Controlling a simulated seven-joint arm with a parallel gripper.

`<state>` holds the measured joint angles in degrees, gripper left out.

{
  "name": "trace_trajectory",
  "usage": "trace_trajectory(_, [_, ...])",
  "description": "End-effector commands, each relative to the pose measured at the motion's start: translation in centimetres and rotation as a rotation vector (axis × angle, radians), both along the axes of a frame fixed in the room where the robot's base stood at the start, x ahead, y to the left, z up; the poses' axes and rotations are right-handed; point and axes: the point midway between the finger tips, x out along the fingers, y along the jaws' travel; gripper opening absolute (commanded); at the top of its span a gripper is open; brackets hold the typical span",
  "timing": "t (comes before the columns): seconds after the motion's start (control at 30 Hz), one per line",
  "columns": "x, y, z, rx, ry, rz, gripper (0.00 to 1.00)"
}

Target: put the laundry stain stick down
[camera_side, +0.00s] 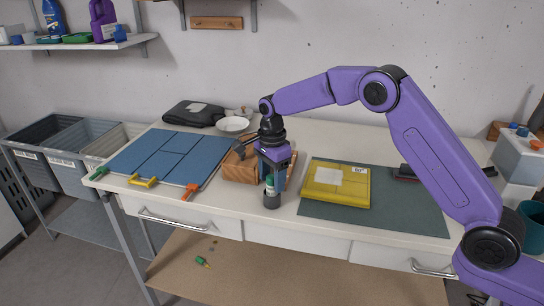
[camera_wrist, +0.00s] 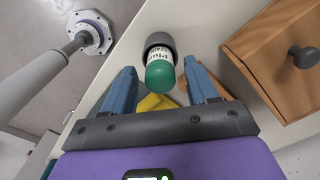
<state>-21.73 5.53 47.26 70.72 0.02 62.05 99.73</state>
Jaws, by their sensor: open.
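The laundry stain stick, a white tube with a green end and printed label, stands upright in a dark grey cup (camera_side: 272,201) at the table's front edge. In the wrist view the stick (camera_wrist: 159,72) has its green end toward my palm and its other end inside the grey cup (camera_wrist: 160,41). My gripper (camera_side: 272,172) is over the cup, pointing down, with its blue fingers apart. In the wrist view the fingers (camera_wrist: 159,82) are on either side of the stick, with gaps visible. The stick's lower end is hidden by the cup.
A wooden box (camera_side: 238,170) with a dark knob stands close behind the cup. A blue board (camera_side: 165,155) with coloured clips lies at left. A yellow package (camera_side: 335,187) lies on a green mat (camera_side: 400,213) at right. A white bowl (camera_side: 232,125) is behind.

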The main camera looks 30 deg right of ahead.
Motion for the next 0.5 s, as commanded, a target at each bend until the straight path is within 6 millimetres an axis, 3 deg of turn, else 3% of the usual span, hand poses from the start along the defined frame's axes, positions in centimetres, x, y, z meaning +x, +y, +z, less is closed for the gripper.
trace_trajectory(0.3, [0.1,0.0,6.4,0.002,-0.006,0.0,0.58])
trace_trajectory(0.5, [0.1,0.0,9.3,0.001,-0.004,0.0,0.58])
